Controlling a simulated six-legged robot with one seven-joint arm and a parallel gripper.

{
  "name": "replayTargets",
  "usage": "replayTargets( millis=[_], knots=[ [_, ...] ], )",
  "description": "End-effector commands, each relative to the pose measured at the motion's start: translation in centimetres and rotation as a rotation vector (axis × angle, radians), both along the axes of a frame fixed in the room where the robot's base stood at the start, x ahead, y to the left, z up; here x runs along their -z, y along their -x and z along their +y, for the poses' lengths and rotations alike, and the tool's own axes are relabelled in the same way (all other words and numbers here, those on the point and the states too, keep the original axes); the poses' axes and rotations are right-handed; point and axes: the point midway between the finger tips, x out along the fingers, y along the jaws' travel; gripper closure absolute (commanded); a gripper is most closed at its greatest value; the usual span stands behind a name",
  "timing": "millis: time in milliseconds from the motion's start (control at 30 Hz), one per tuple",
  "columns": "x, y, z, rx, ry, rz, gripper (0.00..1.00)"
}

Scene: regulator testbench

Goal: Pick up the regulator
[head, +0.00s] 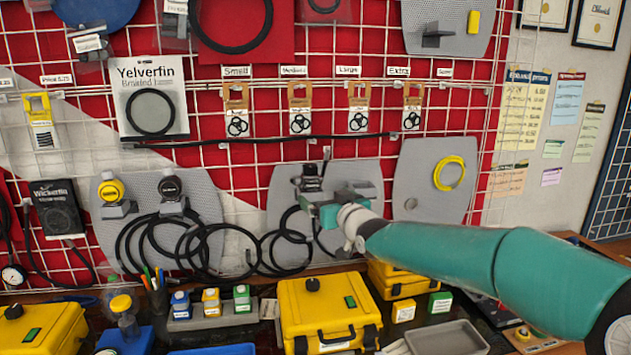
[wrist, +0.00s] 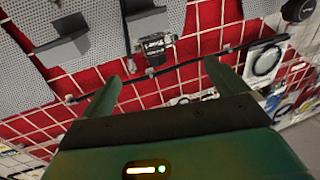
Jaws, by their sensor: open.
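A small black regulator with a pale label (wrist: 153,48) is at a grey bracket on the wall, ahead of my gripper in the wrist view. A black regulator, likely the same one, shows in the head view (head: 310,171) just above my gripper. My gripper (wrist: 161,76) is open, with its two green fingers spread and nothing between them. The regulator appears between the finger directions but beyond their tips, apart from them. In the head view my gripper (head: 318,206) is in front of the lower middle grey panel and hides part of it.
Yellow-capped (head: 111,190) and black-capped (head: 171,188) regulators with black hoses hang on the left panel. A black rod (head: 260,140) crosses the red wire-grid wall above. A yellow case (head: 328,310) and grey tray (head: 446,340) occupy the bench below.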

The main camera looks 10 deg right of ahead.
Motion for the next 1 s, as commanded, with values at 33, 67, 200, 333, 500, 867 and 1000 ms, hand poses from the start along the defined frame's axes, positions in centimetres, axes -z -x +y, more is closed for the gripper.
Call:
replayTargets(
  millis=[33,67,200,333,500,867,1000],
  knots=[
    [-0.2,-0.1,0.0,0.000,-0.004,-0.006,0.02],
    [-0.3,-0.2,0.1,-0.001,-0.005,-0.008,0.02],
    [-0.4,-1.1,0.6,-0.001,-0.007,-0.010,0.02],
    [-0.3,-2.5,1.2,-0.002,-0.006,-0.008,0.02],
    [-0.4,-4.6,1.6,-0.002,-0.006,-0.009,0.02],
    [-0.3,-8.3,2.1,0.001,-0.005,-0.007,0.02],
    [-0.1,-9.1,2.1,0.002,-0.004,-0.006,0.02]
  ],
)
